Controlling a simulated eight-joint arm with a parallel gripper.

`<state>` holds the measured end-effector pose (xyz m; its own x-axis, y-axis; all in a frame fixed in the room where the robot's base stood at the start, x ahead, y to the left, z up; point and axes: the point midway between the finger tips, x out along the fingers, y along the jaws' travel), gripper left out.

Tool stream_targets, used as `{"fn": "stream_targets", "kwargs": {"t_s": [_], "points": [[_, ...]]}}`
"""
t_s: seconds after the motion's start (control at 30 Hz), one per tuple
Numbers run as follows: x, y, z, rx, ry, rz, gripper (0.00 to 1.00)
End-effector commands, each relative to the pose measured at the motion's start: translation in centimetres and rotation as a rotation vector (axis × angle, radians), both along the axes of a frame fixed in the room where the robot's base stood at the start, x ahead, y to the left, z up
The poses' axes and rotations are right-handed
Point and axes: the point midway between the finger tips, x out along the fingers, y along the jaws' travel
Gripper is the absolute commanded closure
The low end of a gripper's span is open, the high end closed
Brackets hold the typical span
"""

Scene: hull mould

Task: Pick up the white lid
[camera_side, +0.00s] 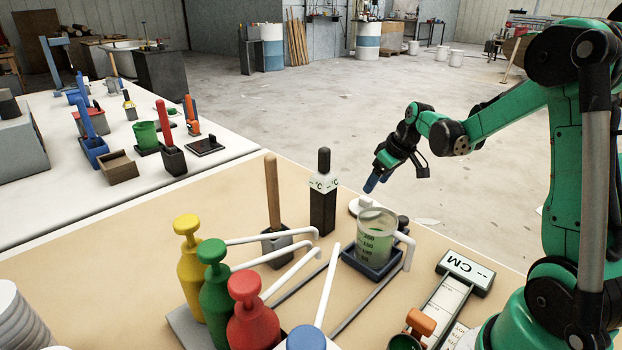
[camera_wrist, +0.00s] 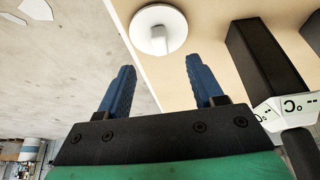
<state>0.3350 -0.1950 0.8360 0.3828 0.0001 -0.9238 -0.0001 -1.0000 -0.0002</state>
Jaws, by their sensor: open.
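The white lid (camera_side: 362,205) lies on the tan tabletop behind the beaker in the side view; it is a flat round disc with a small knob on top. In the wrist view the white lid (camera_wrist: 170,28) shows whole near the table edge, ahead of the fingers. My gripper (camera_side: 372,182) hangs just above and beside the lid in the side view, pointing down. In the wrist view my gripper (camera_wrist: 160,82) has its two blue fingers apart with nothing between them. The lid is not touched by the fingers in the wrist view.
A glass beaker (camera_side: 375,238) with green liquid stands on a dark blue base (camera_side: 368,262) in front of the lid. A black °C probe (camera_side: 323,205) stands left of it. Pump bottles (camera_side: 214,285) with long white spouts stand at front left. The table edge is close behind the lid.

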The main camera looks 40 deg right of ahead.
Motion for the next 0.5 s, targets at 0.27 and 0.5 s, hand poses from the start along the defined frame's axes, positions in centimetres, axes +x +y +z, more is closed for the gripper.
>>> {"fn": "stream_targets", "kwargs": {"t_s": [0.27, 0.5], "points": [[1.0, 0.0, -2.6, 0.0, 0.0, 0.001, 0.39], [1.9, 0.0, -4.9, 0.0, 0.0, 0.001, 0.39]]}}
